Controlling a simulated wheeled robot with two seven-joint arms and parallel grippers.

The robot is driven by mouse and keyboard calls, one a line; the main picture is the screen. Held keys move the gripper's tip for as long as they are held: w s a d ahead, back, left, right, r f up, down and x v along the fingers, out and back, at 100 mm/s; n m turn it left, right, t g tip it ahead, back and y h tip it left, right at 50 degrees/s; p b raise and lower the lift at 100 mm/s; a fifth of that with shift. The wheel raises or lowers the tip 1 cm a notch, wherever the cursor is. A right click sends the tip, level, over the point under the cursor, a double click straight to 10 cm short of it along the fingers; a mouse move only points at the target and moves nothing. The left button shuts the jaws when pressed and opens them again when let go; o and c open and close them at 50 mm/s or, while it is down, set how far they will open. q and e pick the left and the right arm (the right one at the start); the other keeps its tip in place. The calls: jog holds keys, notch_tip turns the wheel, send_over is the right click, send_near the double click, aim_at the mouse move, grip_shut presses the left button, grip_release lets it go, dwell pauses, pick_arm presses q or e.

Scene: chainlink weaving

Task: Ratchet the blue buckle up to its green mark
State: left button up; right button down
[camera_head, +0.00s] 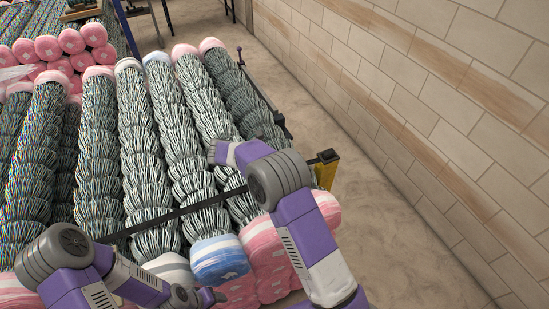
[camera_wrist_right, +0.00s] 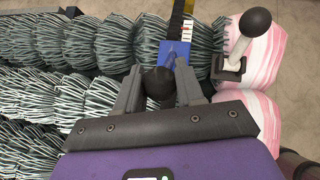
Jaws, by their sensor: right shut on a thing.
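In the right wrist view, the blue buckle (camera_wrist_right: 174,54) sits on a strap (camera_wrist_right: 188,16) with yellow, black and red-and-white marks, over the mesh rolls. My right gripper (camera_wrist_right: 159,88) is shut on a black ball knob (camera_wrist_right: 160,83) just in front of the buckle. In the head view, my right gripper (camera_head: 212,152) is small over the rolls; its fingers and the buckle cannot be made out there. I cannot pick out a green mark. My left gripper (camera_head: 214,297) is low in the head view, near the roll ends; its jaws cannot be made out.
A second black-knobbed lever (camera_wrist_right: 242,38) stands right of the buckle. A dark strap (camera_head: 165,216) crosses the mesh rolls (camera_head: 95,160) towards a yellow post (camera_head: 325,172). Pink and blue wrapped ends (camera_head: 218,260) face front. Bare floor and a block wall (camera_head: 440,110) lie right.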

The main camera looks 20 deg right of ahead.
jog(key=shift+w+d+r+y, duration=0.1)
jog(key=shift+d+r+y, duration=0.2)
jog(key=shift+y, duration=0.1)
jog(key=c, duration=0.7)
grip_release()
jog(key=shift+c, duration=0.2)
jog(key=v, duration=0.7)
jog(key=shift+r, duration=0.2)
jog(key=shift+a, duration=0.15)
